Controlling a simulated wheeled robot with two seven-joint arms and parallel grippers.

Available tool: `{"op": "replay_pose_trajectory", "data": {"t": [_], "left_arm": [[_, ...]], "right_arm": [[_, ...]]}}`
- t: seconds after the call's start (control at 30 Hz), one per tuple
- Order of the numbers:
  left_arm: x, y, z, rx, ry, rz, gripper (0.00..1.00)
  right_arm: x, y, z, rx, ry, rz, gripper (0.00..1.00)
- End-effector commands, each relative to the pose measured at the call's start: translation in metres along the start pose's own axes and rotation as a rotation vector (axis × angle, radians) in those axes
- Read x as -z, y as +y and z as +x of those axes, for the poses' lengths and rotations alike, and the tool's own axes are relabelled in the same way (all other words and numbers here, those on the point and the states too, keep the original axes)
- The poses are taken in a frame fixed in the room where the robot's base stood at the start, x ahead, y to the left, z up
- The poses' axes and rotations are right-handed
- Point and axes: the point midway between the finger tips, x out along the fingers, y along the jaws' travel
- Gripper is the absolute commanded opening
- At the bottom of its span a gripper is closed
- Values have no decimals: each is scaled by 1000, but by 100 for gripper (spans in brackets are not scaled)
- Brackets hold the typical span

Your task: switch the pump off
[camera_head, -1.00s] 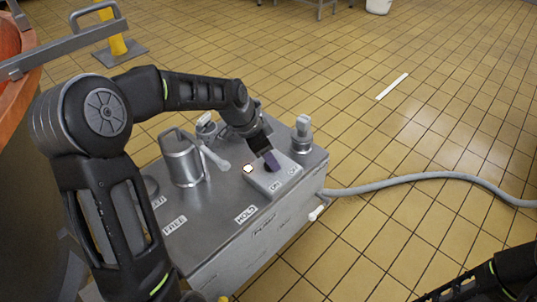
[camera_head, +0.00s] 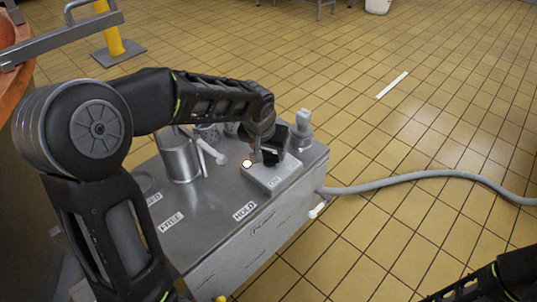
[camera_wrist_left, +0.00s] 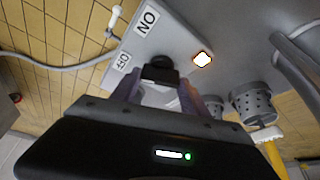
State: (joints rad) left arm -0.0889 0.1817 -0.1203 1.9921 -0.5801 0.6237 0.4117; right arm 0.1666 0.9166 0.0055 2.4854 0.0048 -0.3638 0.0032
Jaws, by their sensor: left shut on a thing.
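The pump's grey switch box (camera_head: 262,176) sits on the steel top near its right edge, with an ON label showing. Its lamp (camera_head: 247,164) glows white with an orange rim; it also shows lit in the left wrist view (camera_wrist_left: 203,59). My left gripper (camera_head: 274,155) is over the right part of the box and hides the OFF label in the head view. In the left wrist view my left gripper (camera_wrist_left: 158,92) is shut on a dark switch lever (camera_wrist_left: 160,72), with the ON and OFF labels beyond it. The lever's exact setting is hard to tell.
A steel jug (camera_head: 179,158) and perforated cups (camera_wrist_left: 252,105) stand beside the box. A knobbed fitting (camera_head: 303,124) is at the far right corner. A grey hose (camera_head: 420,178) runs right across the tiled floor. FREE and HOLD labels mark the top.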

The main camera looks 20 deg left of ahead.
Motion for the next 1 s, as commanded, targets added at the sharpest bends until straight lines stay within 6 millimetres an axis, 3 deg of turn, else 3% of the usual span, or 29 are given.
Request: {"op": "replay_pose_trajectory", "data": {"t": [0.2,0.7,0.73,1.0], "left_arm": [[0,1,1,33,0,-80,12],[0,0,0,43,-3,-109,12],[0,0,0,43,-3,-109,54],[0,0,0,43,-2,-107,75]], "right_arm": [[2,4,10,-1,6,2,33],[2,4,12,-1,8,1,33],[2,4,12,-1,8,1,33],[2,4,12,-1,7,1,33]]}}
